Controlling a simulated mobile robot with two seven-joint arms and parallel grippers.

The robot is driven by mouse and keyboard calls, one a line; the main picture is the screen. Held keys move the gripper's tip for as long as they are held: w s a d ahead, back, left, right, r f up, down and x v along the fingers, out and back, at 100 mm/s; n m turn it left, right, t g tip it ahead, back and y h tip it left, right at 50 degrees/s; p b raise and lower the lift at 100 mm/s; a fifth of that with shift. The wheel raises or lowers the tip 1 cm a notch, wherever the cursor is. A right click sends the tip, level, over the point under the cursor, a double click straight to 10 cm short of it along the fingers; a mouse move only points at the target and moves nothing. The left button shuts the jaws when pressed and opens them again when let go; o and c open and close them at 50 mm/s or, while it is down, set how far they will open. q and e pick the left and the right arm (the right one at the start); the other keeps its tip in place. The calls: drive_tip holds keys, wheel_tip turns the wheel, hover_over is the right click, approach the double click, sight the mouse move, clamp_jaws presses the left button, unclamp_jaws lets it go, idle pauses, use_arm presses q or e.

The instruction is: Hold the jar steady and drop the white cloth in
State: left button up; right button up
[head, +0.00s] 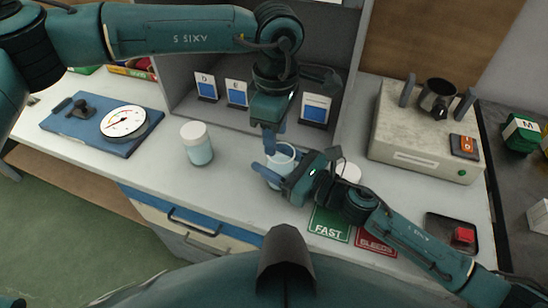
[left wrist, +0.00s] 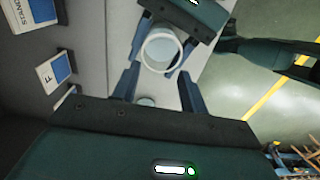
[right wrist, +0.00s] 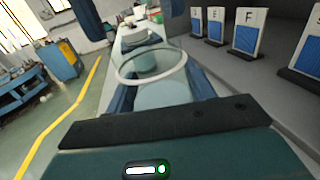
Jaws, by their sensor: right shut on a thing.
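An open clear jar (head: 285,155) with a white rim stands on the counter near the middle. My right gripper (head: 276,172) is shut on the jar from the front right; its fingers sit on either side of the jar in the right wrist view (right wrist: 163,92). My left gripper (head: 269,148) points down just above the jar mouth. In the left wrist view (left wrist: 160,68) its fingers are apart with nothing clearly held, and the jar rim (left wrist: 162,52) shows beyond them. I cannot make out the white cloth; the pale inside of the jar is too unclear to tell.
A lidded jar with pale blue contents (head: 198,148) stands to the left. A white round lid (head: 348,172) lies behind my right arm. A dial scale (head: 124,121) is at the left and a beige machine (head: 425,135) at the right. Green and red mats (head: 330,224) lie in front.

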use_arm(q)
wheel_tip(320, 180, up, 12)
idle(0.7)
use_arm(e)
drive_tip(key=o, duration=1.2)
drive_tip(key=shift+c, duration=0.2)
